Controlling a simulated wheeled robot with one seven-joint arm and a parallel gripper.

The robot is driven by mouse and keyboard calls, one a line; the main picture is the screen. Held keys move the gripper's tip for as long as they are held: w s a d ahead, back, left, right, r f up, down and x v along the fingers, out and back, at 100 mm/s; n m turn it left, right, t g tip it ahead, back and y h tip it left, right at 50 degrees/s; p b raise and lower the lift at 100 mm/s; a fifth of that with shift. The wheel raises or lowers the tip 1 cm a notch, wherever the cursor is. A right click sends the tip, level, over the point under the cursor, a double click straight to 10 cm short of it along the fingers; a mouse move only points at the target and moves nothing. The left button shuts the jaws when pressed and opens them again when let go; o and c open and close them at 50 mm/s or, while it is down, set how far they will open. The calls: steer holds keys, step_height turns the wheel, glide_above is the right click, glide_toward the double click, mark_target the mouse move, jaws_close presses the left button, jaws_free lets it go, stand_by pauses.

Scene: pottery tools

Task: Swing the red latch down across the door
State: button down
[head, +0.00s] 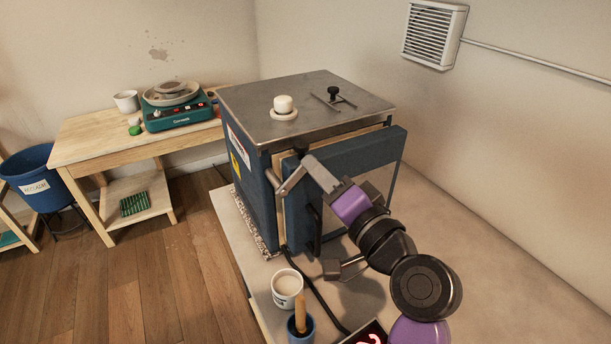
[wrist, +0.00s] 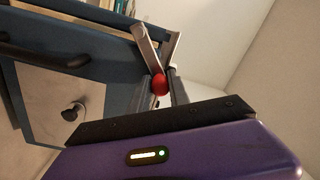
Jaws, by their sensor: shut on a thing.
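The blue kiln door (head: 372,152) is on the front of the blue kiln, and a pale strip shows between door and body along the top. The red latch knob (wrist: 160,84) shows in the wrist view between the fingers of my gripper (wrist: 164,86), which is shut on it. In the head view my gripper (head: 300,172) is at the door's upper left corner, and the red knob is hidden there. A grey bar (head: 291,181) slants down to the left beside it; I cannot tell whether it is the latch bar or a finger.
A white tub (head: 286,288), a blue cup (head: 301,329) with a wooden handle, and a red-lit display (head: 366,335) stand near the front of the kiln's table. A dark cable runs between them. The table right of my arm (head: 495,255) is clear.

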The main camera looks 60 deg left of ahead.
steer(key=f+m, duration=0.1)
steer(key=m, duration=0.1)
steer(key=w+f+m, duration=0.1)
steer(key=m, duration=0.1)
steer(key=shift+w+p, duration=0.1)
steer(key=shift+p, duration=0.3)
steer(key=shift+w+f+m+t+p, duration=0.15)
steer(key=shift+f+m+p, duration=0.15)
steer(key=shift+f+m, duration=0.6)
steer(key=shift+w+f+m+t+p, duration=0.15)
steer(key=shift+f+m+p, duration=0.2)
steer(key=shift+m, duration=0.95)
steer(key=shift+s+f, duration=0.1)
steer(key=c, duration=1.3)
jaws_free()
steer(key=shift+o, duration=0.2)
steer(key=d+b, duration=0.1)
steer(key=d, duration=0.7)
steer(key=shift+s+f+b, duration=0.2)
steer(key=shift+s+b, duration=0.15)
steer(key=shift+b, duration=0.05)
